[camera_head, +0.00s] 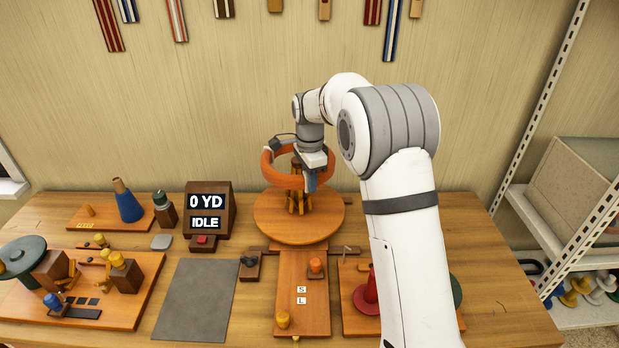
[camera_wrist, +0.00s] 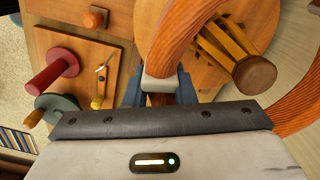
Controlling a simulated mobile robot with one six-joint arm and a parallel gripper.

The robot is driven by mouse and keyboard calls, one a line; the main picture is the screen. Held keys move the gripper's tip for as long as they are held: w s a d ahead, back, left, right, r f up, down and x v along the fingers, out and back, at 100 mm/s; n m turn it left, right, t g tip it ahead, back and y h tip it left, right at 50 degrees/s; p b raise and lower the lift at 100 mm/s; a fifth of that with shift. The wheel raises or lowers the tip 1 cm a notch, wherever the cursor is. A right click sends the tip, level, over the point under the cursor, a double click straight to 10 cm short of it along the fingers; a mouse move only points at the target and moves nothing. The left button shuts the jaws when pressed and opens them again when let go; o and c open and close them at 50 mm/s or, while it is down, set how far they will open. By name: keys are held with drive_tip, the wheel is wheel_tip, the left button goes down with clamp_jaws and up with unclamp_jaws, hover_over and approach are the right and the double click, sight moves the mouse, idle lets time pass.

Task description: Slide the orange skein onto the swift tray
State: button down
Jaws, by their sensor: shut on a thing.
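The orange skein (camera_head: 268,170) is a thick ring, held over the swift tray (camera_head: 298,227), a round wooden disc with a wooden peg cage in its middle. My gripper (camera_head: 314,178) is shut on the skein's right side. The ring surrounds the top of the peg cage and appears above the disc. In the wrist view the skein (camera_wrist: 187,38) runs between my gripper's fingers (camera_wrist: 160,88), and the peg cage (camera_wrist: 222,45) with its round knob shows inside the ring. The wrist view also shows part of the tray (camera_wrist: 160,12). The skein's far side is partly hidden.
A display box (camera_head: 208,208) reading "0 YD IDLE" stands left of the tray. A blue cone (camera_head: 128,205) is on a board farther left. A grey mat (camera_head: 197,300) lies clear in front. A red spool (camera_head: 367,294) stands to the right, partly behind my arm.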

drive_tip(key=b, duration=0.4)
hover_over(310, 227)
wheel_tip(310, 227, down, 7)
idle(0.7)
drive_tip(key=shift+f, duration=0.2)
idle(0.7)
drive_tip(key=shift+f+b, duration=2.15)
drive_tip(key=shift+f, duration=1.65)
drive_tip(key=c, duration=1.1)
unclamp_jaws()
drive_tip(key=shift+r, duration=3.9)
